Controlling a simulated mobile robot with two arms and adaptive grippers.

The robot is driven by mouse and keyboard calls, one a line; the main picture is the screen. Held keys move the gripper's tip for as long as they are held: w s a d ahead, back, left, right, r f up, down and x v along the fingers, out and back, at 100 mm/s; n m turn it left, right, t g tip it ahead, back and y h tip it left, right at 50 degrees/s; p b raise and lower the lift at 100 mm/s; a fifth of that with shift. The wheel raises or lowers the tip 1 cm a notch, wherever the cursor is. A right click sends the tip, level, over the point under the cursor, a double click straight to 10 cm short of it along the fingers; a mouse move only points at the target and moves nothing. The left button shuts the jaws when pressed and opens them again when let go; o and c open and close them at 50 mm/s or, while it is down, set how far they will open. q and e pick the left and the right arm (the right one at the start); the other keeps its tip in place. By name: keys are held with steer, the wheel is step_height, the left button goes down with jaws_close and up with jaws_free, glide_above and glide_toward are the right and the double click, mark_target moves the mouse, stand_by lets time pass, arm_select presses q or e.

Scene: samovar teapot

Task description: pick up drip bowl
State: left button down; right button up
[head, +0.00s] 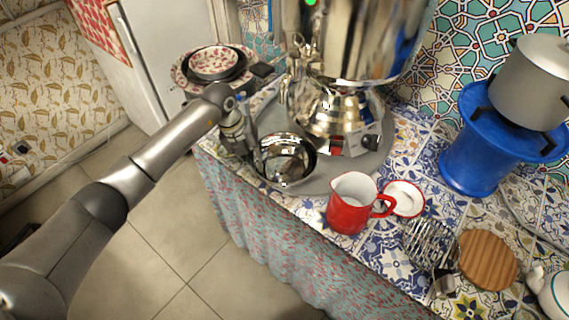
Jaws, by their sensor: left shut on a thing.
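The drip bowl (292,165) is a shiny metal bowl with a dark rim. It sits on the round grey tray (340,172), in front of the samovar (345,105). My left gripper (254,160) reaches in from the left and is shut on the left rim of the bowl. The fingertips are small and partly merge with the bowl's edge. From this view I cannot tell whether the bowl touches the tray or is slightly raised. My right gripper does not show.
A red mug (350,212) stands just right of the bowl, beside a small red-rimmed white dish (404,198). A wire rack (432,244) and a round wooden board (487,259) lie further right. A blue stand (480,150) holds a pot (535,85). Stacked plates and a patterned bowl (214,62) are behind.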

arm_select(q)
steer(key=shift+r, duration=0.1)
stand_by(0.3)
steer(key=shift+r, duration=0.1)
steer(key=shift+w+r, duration=0.1)
steer(key=shift+r, duration=0.65)
steer(key=shift+r+b, duration=0.65)
steer(key=shift+r, duration=3.35)
